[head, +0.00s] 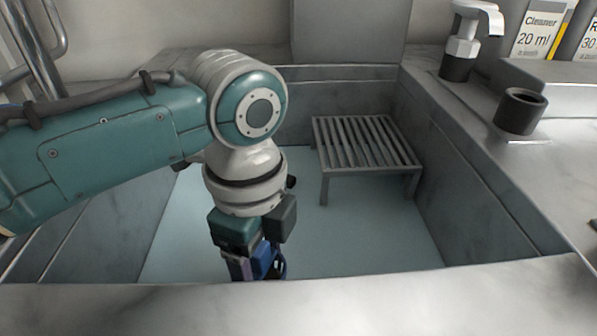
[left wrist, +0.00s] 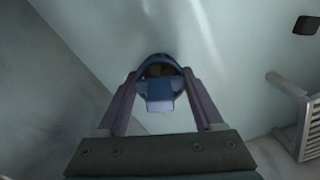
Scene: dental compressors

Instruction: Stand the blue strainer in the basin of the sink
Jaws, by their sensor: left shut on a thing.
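The sink basin (head: 385,230) has a pale blue floor and grey walls. My left gripper (head: 256,272) reaches down into the basin near its front wall. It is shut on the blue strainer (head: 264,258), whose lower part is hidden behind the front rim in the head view. In the left wrist view the strainer (left wrist: 160,92) sits between the two fingers of the left gripper (left wrist: 160,80), over the pale basin floor (left wrist: 235,50). Its round rim shows, with a blue block nearest the camera. I cannot tell whether it touches the floor. My right gripper is not in view.
A grey slatted rack (head: 366,145) stands in the basin at the back right. A dark cup (head: 519,111) and a soap dispenser (head: 464,40) stand on the right counter. The front rim (head: 330,305) crosses the bottom. The basin floor right of my gripper is clear.

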